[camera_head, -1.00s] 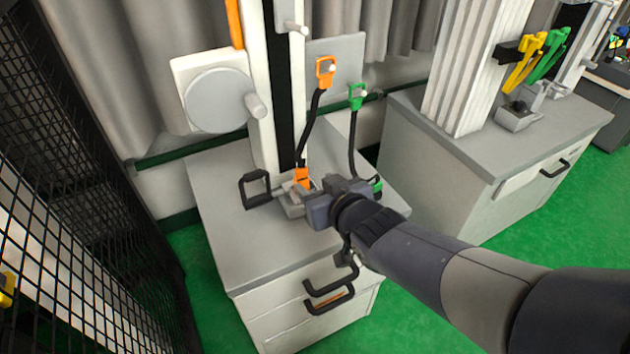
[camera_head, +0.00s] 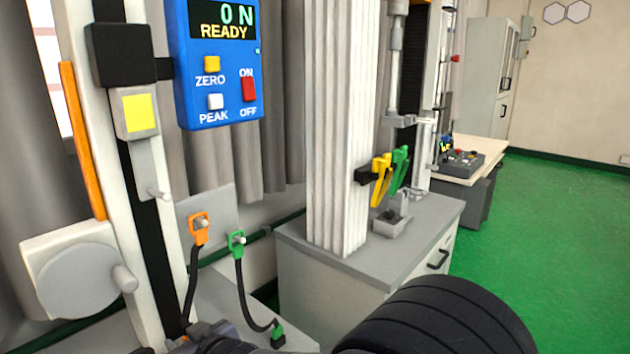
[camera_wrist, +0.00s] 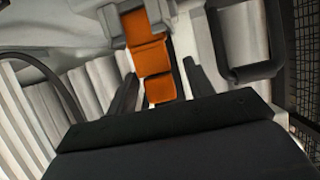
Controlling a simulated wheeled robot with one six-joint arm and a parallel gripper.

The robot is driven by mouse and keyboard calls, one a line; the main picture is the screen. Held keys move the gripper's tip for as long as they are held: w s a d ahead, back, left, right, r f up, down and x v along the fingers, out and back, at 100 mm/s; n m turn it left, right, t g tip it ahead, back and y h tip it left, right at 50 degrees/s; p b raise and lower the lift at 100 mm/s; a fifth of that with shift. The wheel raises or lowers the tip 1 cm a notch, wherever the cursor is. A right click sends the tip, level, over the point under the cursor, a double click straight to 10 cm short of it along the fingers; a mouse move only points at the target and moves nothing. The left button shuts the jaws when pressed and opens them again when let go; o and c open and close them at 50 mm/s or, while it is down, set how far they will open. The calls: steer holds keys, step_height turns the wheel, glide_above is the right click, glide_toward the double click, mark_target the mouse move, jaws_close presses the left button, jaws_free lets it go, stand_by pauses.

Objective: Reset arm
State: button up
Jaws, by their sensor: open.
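My gripper (camera_wrist: 160,70) is open in the wrist view, with one dark finger on each side of an orange plug (camera_wrist: 155,60). Gaps show between the plug and the fingers, and it looks seated in a grey block (camera_wrist: 113,24). In the head view my arm runs along the bottom edge, and my gripper's fingers are cut off there. An orange-ended cable (camera_head: 200,228) and a green-ended cable (camera_head: 237,242) hang from a grey plate (camera_head: 218,205) on the drop tower.
A blue force display (camera_head: 215,60) reads "0 N READY". A round grey disc with a knob (camera_head: 78,282) is at left. A second cabinet (camera_head: 340,285) with a fluted white column (camera_head: 345,130) and yellow and green clips (camera_head: 382,180) stands right. Green floor (camera_head: 545,220) is open at far right.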

steer(key=shift+w+a+f, duration=0.2)
steer(key=shift+w+a, duration=0.05)
steer(key=shift+a, duration=0.1)
steer(key=shift+w+r, duration=0.1)
steer(key=shift+r, duration=0.1)
